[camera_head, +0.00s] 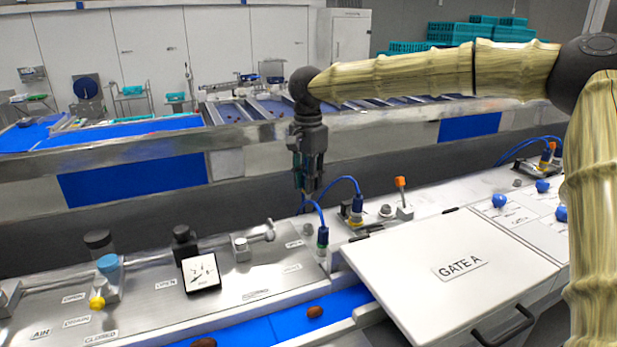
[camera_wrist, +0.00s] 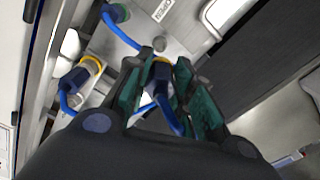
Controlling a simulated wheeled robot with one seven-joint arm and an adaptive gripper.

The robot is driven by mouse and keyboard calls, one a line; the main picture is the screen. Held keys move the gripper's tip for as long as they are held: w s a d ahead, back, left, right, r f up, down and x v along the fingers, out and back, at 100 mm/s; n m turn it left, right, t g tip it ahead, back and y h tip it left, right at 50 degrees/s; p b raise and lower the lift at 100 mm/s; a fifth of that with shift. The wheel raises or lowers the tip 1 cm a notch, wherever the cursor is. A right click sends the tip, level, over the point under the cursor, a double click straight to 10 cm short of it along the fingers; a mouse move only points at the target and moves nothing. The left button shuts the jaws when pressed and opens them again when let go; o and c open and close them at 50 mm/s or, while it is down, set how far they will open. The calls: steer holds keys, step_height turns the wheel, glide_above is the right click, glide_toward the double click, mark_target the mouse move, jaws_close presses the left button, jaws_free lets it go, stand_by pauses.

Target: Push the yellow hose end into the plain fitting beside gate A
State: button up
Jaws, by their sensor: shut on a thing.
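My gripper (camera_head: 308,188) hangs above the far edge of the metal deck, left of gate A (camera_head: 460,265). In the wrist view its green-padded fingers (camera_wrist: 160,78) are shut on a blue hose end (camera_wrist: 162,76) with a yellow ring, held in the air. In the head view the gripper mostly hides this end. A short grey round fitting (camera_head: 386,210) with nothing in it stands at the back of gate A. Another blue end with a yellow ring (camera_head: 357,206) stands left of that fitting; it also shows in the wrist view (camera_wrist: 78,77).
A blue hose end with a green collar (camera_head: 322,238) stands by gate A's left side. An orange-topped switch (camera_head: 401,195) is right of the grey fitting. A gauge (camera_head: 201,272) and valves occupy the left panel. Blue hoses loop close to my gripper.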

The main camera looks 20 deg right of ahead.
mark_target(308, 197)
steer(key=shift+f+b, duration=0.3)
steer(key=shift+f, duration=2.25)
steer(key=shift+f, duration=1.1)
steer(key=shift+f+p, duration=0.15)
steer(key=shift+p, duration=0.95)
stand_by(0.6)
steer(key=shift+f, duration=1.15)
stand_by(1.5)
